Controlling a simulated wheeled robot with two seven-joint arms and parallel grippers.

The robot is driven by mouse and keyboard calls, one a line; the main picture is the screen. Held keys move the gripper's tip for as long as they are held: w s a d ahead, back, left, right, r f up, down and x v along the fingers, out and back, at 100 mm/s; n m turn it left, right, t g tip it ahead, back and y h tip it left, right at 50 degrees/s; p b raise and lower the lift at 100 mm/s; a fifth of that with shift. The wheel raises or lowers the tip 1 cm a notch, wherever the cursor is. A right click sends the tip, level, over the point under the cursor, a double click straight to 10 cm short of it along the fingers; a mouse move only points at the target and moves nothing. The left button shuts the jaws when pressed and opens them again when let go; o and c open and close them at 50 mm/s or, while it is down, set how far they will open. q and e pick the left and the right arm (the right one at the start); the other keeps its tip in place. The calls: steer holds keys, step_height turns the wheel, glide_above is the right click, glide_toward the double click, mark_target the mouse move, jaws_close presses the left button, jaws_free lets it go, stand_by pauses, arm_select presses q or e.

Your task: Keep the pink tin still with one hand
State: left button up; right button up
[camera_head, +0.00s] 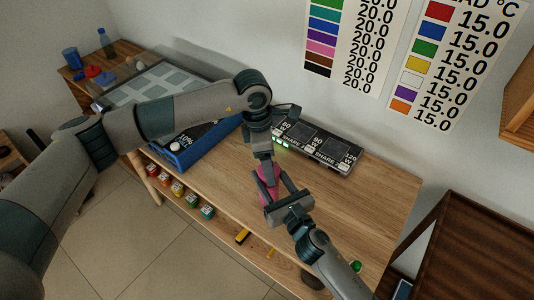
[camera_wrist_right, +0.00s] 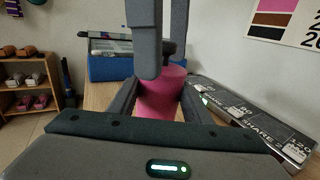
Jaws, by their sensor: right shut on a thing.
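The pink tin (camera_head: 264,190) stands upright near the front edge of the wooden table, and its pink side shows in the right wrist view (camera_wrist_right: 162,97). My right gripper (camera_head: 276,190) is shut on the tin, with one finger on each side of its body. My left gripper (camera_head: 264,158) comes down from above at the top of the tin. Its fingers (camera_wrist_right: 160,55) hang in front of and beside a dark part (camera_wrist_right: 168,47) at the tin's top. I cannot tell whether they touch it or how far apart they are.
A black panel (camera_head: 318,147) with number labels lies behind the tin. A blue box (camera_head: 196,150) is to the left, beside a tray of pale squares (camera_head: 155,82). Several small colored items (camera_head: 178,188) sit below the front edge. The table's right part (camera_head: 385,200) is clear.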

arm_select(q)
steer(key=shift+f, duration=0.2)
steer(key=c, duration=1.3)
steer(key=shift+o, duration=0.2)
steer(key=shift+r, duration=0.45)
steer(key=shift+r, duration=0.65)
steer(key=shift+r, duration=0.1)
steer(key=shift+r, duration=2)
